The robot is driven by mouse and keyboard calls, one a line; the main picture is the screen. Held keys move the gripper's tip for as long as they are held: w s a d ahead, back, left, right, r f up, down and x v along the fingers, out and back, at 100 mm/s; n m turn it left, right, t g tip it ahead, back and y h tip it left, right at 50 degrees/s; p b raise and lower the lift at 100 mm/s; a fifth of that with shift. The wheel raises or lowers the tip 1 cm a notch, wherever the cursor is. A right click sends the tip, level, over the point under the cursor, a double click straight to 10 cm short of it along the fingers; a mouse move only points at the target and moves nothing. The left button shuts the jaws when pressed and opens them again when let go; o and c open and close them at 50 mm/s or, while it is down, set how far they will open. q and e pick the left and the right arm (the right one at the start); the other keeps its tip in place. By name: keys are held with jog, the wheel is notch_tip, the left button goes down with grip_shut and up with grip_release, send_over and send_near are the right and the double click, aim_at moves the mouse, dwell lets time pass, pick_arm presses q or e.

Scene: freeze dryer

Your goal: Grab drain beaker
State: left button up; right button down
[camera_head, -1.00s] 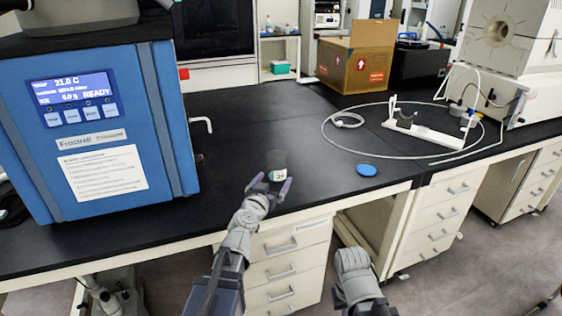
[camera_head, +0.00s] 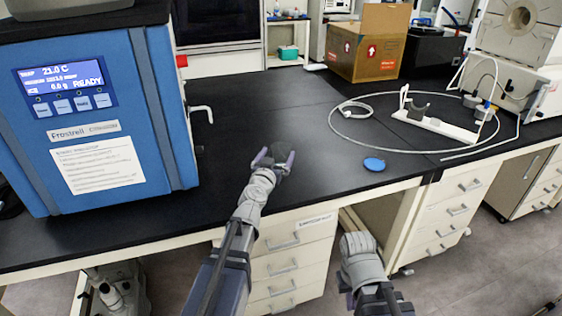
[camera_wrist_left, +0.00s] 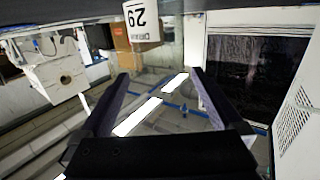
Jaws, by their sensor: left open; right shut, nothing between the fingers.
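The drain beaker is almost wholly hidden behind my left gripper (camera_head: 273,158) in the head view. In the left wrist view its white label (camera_wrist_left: 141,20), marked "29" and upside down, shows beyond and between the fingertips. The clear walls of the beaker are hard to make out. My left gripper is open at the front of the black bench, its two fingers spread towards the beaker; I cannot tell whether they touch it. My right gripper (camera_head: 358,252) is shut and empty, low in front of the drawers; its fingertips are hard to see.
A blue freeze dryer (camera_head: 95,125) stands at the left of the black bench (camera_head: 240,115). To the right lie a blue disc (camera_head: 374,164), a white stand (camera_head: 435,124) and looped tubing (camera_head: 345,140). A cardboard box (camera_head: 368,50) stands behind. The middle of the bench is clear.

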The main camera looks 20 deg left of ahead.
aim_at(283, 144)
pick_arm(q)
jog(key=w, duration=0.5)
jog(key=shift+f, duration=0.15)
jog(key=shift+c, duration=0.6)
grip_shut()
